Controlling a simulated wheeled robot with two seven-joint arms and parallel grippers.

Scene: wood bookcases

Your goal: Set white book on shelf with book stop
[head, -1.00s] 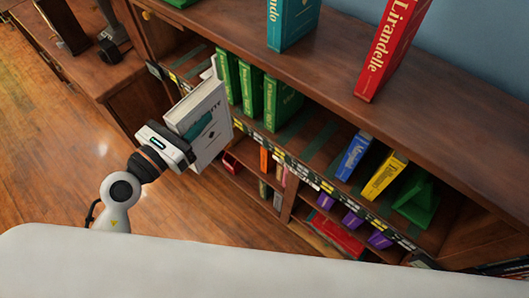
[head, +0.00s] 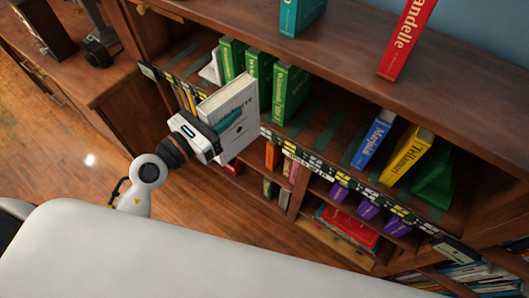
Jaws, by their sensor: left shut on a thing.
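My left gripper (head: 212,138) is shut on the white book (head: 234,122), which has a teal picture and dark lettering on its cover. The book is upright and slightly tilted, in front of the bookcase's middle shelf (head: 325,133), and covers part of the shelf edge. Several green books (head: 291,94) stand on that shelf behind it. A white book stop (head: 210,70) seems to stand at the left of the green books. My right gripper is not in view.
A blue book (head: 373,139) leans left of the yellow one, with bare shelf between it and the green books. Teal (head: 301,15) and red (head: 407,40) books stand on the top board. Purple books (head: 368,209) sit on the lower shelf. A wood desk (head: 85,62) is at the left.

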